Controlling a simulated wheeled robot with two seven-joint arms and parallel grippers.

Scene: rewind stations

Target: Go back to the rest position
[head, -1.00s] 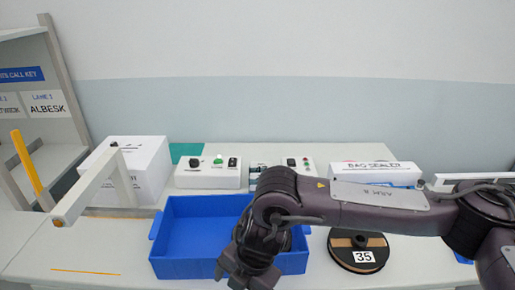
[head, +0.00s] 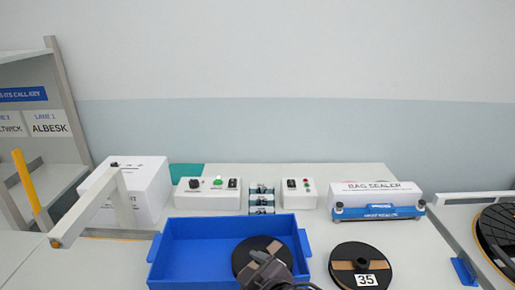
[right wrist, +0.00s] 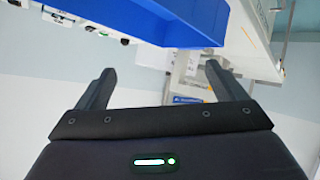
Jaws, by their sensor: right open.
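My right gripper (right wrist: 160,66) is open in the right wrist view, with nothing between its two dark fingers. The blue tray's side (right wrist: 165,20) shows beyond the fingers, apart from them. In the head view a dark part of my right arm (head: 268,272) shows at the bottom edge, overlapping the front of the blue tray (head: 190,240). My left gripper is in neither current view.
A black reel (head: 250,247) lies in the tray's right part, partly hidden by my arm. A reel marked 35 (head: 345,257) lies on the table to the right. Control boxes (head: 208,203), a bag sealer (head: 376,189) and a white box (head: 150,190) stand behind.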

